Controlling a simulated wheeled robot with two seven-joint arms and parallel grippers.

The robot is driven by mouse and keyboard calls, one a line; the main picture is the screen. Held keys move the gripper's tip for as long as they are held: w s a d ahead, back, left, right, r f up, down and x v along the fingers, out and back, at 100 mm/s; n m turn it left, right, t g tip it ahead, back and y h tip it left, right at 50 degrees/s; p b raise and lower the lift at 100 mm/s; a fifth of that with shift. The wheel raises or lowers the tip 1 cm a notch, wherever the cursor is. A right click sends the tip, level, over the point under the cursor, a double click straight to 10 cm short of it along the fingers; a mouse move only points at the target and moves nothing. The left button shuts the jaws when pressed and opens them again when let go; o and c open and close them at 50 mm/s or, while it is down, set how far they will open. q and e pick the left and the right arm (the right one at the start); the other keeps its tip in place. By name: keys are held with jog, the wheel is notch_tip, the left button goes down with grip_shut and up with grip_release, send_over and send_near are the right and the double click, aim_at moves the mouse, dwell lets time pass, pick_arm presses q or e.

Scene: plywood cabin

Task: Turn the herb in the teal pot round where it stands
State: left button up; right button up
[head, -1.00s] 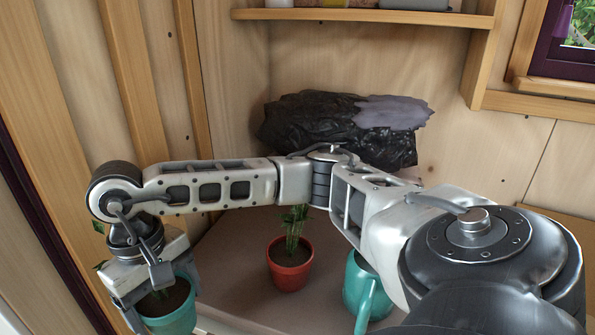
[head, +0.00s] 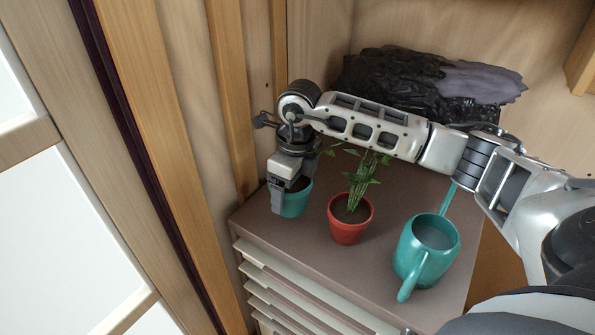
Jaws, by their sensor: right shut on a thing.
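The teal pot (head: 296,203) stands near the left corner of the brown cabinet top (head: 315,262). The pot looks upright. My left gripper is not in view.
A red pot (head: 350,228) with a leafy plant stands just right of the teal pot. A teal watering can (head: 428,252) stands further right. A black plastic bundle (head: 410,85) lies at the back. Wooden wall posts (head: 205,90) rise close on the left.

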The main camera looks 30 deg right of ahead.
jog(key=m, duration=0.1)
jog(key=d+m, duration=0.1)
jog(key=m, duration=0.1)
jog(key=w+m, duration=0.1)
jog(key=shift+d+m, duration=0.4)
jog(key=shift+w+d+f+m+h, duration=0.15)
jog(key=shift+d+m, duration=0.1)
jog(key=shift+m, duration=0.3)
jog(key=shift+s+d+f+m+h, duration=0.1)
jog(key=shift+d+m+h, duration=0.1)
jog(key=shift+m, duration=0.35)
jog(key=shift+f+b, duration=0.3)
jog(key=shift+f, duration=0.45)
jog(key=shift+w+f+b, duration=0.1)
jog(key=shift+f+b, duration=0.4)
jog(key=shift+f, duration=0.2)
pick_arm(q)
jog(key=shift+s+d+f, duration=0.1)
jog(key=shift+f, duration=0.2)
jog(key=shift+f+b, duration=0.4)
pick_arm(e)
jog(key=shift+f, duration=0.5)
jog(key=o, duration=1.3)
